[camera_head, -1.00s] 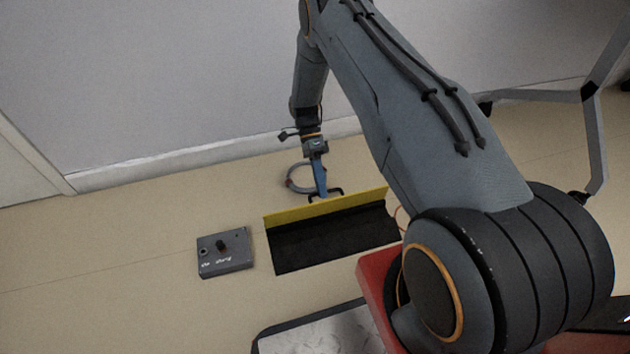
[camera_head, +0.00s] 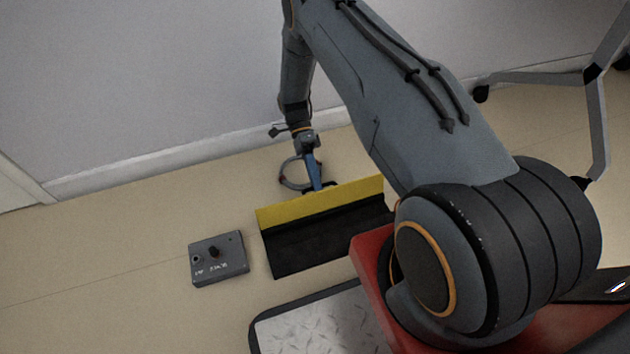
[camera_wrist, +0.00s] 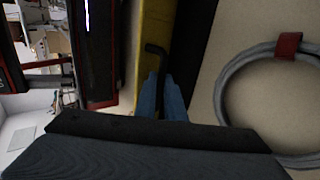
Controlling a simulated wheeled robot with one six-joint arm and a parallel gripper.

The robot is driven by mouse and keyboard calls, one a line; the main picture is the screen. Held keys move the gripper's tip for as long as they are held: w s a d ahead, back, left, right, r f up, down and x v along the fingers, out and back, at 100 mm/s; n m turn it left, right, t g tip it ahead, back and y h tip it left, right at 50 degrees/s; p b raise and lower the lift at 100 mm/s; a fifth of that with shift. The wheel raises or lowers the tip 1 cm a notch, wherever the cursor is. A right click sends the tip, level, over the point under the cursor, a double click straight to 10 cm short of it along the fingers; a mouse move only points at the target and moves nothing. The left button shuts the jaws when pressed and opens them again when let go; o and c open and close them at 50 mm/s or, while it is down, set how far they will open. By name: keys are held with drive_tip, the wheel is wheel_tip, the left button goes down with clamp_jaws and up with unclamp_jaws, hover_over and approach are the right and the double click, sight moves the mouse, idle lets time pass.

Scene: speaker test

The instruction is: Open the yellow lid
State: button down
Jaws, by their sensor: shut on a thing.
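The yellow lid (camera_head: 322,202) shows in the head view as a long band along the far edge of a dark box (camera_head: 325,243), whose black front part lies exposed. The lid appears tilted up. Its black handle (camera_wrist: 155,50) shows in the wrist view beside the yellow lid face (camera_wrist: 152,22). My gripper (camera_head: 318,186) is at the far side of the lid. Its blue fingers (camera_wrist: 162,98) are shut on the handle. The head view partly hides the handle behind the lid's edge, and my arm covers the box's right end.
A grey control box (camera_head: 218,259) with a black knob sits left of the dark box. The wall (camera_head: 150,90) is close behind.

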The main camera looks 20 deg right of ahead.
drive_tip(key=shift+d, duration=0.1)
drive_tip(key=c, duration=1.8)
unclamp_jaws()
drive_tip(key=shift+c, duration=0.2)
drive_tip(key=shift+r, duration=0.15)
